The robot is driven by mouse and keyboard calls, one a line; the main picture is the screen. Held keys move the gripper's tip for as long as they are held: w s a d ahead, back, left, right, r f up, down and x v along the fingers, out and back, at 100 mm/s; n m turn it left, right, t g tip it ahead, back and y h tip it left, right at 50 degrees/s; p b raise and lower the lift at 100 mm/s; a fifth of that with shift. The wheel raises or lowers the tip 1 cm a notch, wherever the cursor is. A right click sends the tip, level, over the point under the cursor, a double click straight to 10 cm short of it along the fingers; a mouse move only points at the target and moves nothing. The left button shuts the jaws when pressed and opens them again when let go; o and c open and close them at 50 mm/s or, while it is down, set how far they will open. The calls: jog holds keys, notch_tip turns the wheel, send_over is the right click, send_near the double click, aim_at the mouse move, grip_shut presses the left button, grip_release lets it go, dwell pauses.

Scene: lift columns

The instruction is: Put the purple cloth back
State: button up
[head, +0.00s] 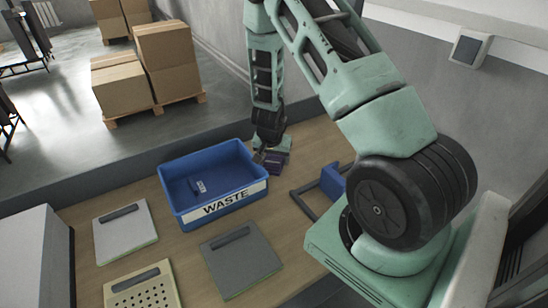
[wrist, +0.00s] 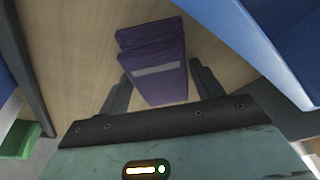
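The purple cloth (head: 277,162) is a folded stack with a pale label. It lies on the wooden table, just right of the blue WASTE bin. In the wrist view the purple cloth (wrist: 158,62) lies ahead of and between my two dark fingers. My gripper (wrist: 160,72) appears open, with a finger on either side of the cloth. Whether either finger touches the cloth is unclear. In the head view my gripper (head: 268,157) points down at the cloth and hides part of it.
A dark frame with a blue block (head: 332,182) stands right of the cloth. A white panel (head: 124,232), a grey panel (head: 241,262) and a perforated panel (head: 142,290) lie in front.

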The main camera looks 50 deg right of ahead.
jog(key=shift+o, duration=1.2)
